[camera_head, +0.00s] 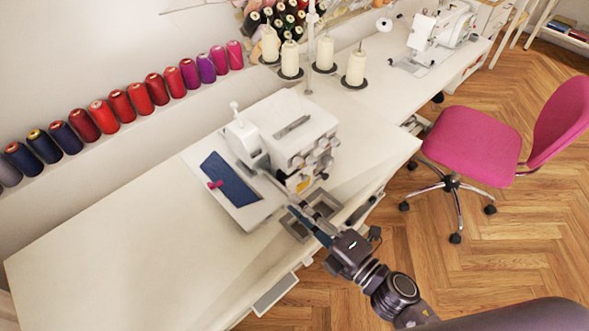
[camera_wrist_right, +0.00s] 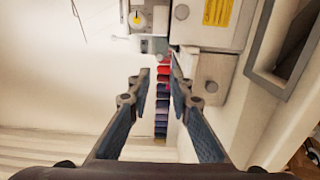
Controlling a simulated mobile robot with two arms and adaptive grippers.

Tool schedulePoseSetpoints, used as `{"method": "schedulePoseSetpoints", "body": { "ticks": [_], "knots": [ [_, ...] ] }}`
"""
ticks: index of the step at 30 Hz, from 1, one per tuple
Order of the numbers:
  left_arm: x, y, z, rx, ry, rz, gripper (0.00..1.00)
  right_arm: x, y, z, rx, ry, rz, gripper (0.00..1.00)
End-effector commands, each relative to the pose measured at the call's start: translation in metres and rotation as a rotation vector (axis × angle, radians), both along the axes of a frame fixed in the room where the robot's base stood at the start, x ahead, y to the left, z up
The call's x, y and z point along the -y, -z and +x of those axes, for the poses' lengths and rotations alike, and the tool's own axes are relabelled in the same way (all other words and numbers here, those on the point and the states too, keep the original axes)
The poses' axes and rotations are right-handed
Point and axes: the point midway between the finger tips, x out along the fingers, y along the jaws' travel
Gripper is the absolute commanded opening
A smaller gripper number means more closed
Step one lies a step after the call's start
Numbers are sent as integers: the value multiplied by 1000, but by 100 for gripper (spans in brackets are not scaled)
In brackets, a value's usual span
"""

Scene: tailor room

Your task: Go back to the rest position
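My right gripper (camera_head: 303,214) reaches in from the lower right. It is over the front edge of the white table (camera_head: 120,260), beside the front right corner of the white sewing machine (camera_head: 300,130). In the right wrist view its two fingers (camera_wrist_right: 160,78) stand apart with nothing between them. Spools on the wall ledge show far behind the gap. A dark blue cloth (camera_head: 230,182) with a small pink piece (camera_head: 214,184) on it lies on the machine's bed. In the head view the fingertips partly overlap a grey square frame (camera_head: 322,205). My left gripper is out of view.
Cream thread cones (camera_head: 291,58) stand behind the machine. Coloured spools (camera_head: 120,106) line the ledge. A second sewing machine (camera_head: 440,27) stands at the back right. A pink chair (camera_head: 472,145) is on the wooden floor. The table's left part is clear.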

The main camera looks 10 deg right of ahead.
Motion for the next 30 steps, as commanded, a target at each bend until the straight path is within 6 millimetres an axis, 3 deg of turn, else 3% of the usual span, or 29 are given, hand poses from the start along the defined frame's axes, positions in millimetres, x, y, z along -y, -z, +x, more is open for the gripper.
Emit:
{"method": "schedulePoseSetpoints", "body": {
  "ticks": [8, 11, 17, 21, 24, 30],
  "knots": [
    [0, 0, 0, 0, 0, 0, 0, 7, -2, 5, -20, 39, 25, 19],
    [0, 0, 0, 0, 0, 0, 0, 30, -7, 18, -79, 149, 91, 19],
    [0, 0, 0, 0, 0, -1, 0, 106, 4, 34, -330, 506, 344, 19],
    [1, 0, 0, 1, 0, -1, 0, 148, 31, 17, -550, 741, 527, 19],
    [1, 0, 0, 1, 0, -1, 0, 165, 54, -9, -724, 892, 645, 19],
    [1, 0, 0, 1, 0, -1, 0, 168, 89, -73, -1047, 1117, 807, 19]
  ]
}}
